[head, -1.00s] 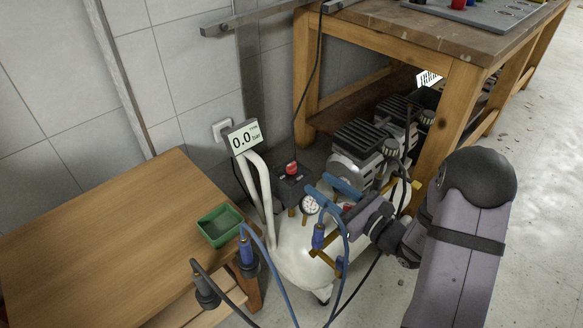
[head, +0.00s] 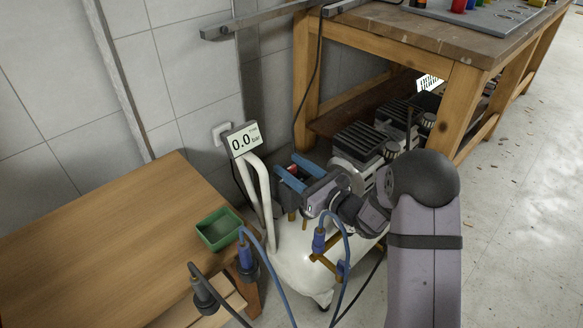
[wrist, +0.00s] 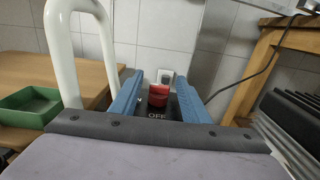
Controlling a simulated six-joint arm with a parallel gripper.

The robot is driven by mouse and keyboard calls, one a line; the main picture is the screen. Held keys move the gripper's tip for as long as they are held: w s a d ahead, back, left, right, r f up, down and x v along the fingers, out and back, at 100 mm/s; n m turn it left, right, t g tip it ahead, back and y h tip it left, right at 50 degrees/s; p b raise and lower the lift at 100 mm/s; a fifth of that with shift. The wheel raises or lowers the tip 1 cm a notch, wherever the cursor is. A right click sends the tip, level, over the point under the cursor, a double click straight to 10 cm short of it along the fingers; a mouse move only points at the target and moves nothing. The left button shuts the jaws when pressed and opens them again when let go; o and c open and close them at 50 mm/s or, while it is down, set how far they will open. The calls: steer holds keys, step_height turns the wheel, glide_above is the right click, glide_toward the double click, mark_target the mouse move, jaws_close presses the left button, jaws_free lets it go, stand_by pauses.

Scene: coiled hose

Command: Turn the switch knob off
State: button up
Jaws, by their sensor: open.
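The red switch knob (wrist: 158,97) sits on a dark switch box (wrist: 158,110) marked OFF, in the middle of the wrist view. My gripper (wrist: 158,84) is open, with one blue finger on each side of the knob. A gap shows between the knob and the fingers, so I cannot make out contact. In the head view my gripper (head: 286,170) is over the switch box and largely hides the knob. The pressure display (head: 243,139) reads 0.0 bar.
White compressor handle tubes (wrist: 75,45) rise close on the left. The white tank (head: 297,272) with blue hoses lies below. A wooden table (head: 100,245) with a green tray (head: 220,229) is left; a workbench (head: 400,38) stands behind right.

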steer(key=shift+w+a, duration=0.1)
steer(key=c, duration=1.1)
steer(key=shift+o, duration=0.2)
steer(key=shift+n+g+y, duration=0.3)
steer(key=shift+g, duration=0.1)
steer(key=shift+w+n+g+y, duration=0.1)
steer(key=shift+n+g+y, duration=0.75)
steer(key=shift+g, duration=0.25)
steer(key=shift+n+g+y, duration=1.15)
steer(key=shift+n+g, duration=0.6)
steer(key=shift+g, duration=0.65)
